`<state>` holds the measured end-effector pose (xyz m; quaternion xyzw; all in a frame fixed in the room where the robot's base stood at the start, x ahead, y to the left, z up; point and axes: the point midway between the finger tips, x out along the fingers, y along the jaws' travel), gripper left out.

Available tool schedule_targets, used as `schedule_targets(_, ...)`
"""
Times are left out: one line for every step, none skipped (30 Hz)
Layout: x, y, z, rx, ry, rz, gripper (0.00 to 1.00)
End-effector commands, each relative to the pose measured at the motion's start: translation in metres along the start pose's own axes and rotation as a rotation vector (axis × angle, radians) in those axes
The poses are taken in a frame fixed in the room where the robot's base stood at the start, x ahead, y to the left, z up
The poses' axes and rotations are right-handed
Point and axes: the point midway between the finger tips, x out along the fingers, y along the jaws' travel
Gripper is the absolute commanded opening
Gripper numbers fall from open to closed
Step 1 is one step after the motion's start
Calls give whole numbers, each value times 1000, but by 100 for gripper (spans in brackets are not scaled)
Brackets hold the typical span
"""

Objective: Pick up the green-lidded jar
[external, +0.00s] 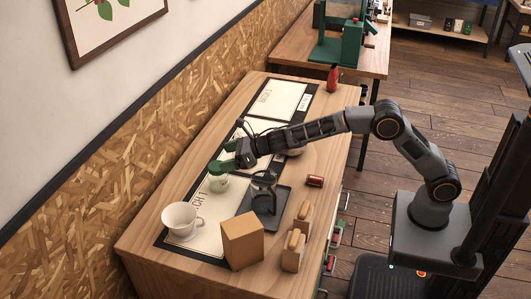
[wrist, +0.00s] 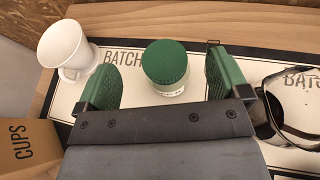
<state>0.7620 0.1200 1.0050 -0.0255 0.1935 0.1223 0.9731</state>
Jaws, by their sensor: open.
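The green-lidded jar (external: 219,183) stands upright on a pale mat marked BATCH on the wooden counter. In the wrist view, its green lid (wrist: 165,60) and pale, labelled body (wrist: 170,90) show between the two green fingers. My gripper (wrist: 164,72) is open, with one finger to the left of the jar and one to the right. A gap shows on both sides, so neither finger appears to touch it. In the external view, my gripper (external: 229,158) is just above and beside the jar, partly overlapping it.
A white cup (external: 180,221) stands left of the jar; it also shows in the wrist view (wrist: 63,45). A cardboard box (external: 243,243) marked CUPS is nearby.

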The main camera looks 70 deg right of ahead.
Motion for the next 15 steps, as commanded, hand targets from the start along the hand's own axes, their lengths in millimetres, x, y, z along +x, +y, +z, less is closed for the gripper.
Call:
schedule_targets(4, 0, -10, 0, 0, 0, 94)
schedule_targets(5, 0, -12, 2, 0, 0, 94)
schedule_targets(6, 0, -15, 0, 0, 0, 94)
schedule_targets(7, 0, -16, 1, 0, 0, 94)
schedule_targets(7, 0, -17, 2, 0, 0, 94)
schedule_targets(7, 0, -18, 2, 0, 0, 94)
schedule_targets(8, 0, -19, 1, 0, 0, 94)
schedule_targets(8, 0, -20, 1, 0, 0, 94)
schedule_targets(9, 0, -23, 2, 1, 0, 94)
schedule_targets(11, 0, -26, 3, 1, 0, 94)
schedule_targets(12, 0, -31, 2, 1, -1, 94)
schedule_targets(15, 0, -32, 3, 1, -1, 94)
schedule_targets(17, 0, -26, 3, 1, -1, 94)
schedule_targets(21, 0, -25, 3, 2, -1, 94)
schedule_targets(27, 0, -25, 2, 3, -1, 94)
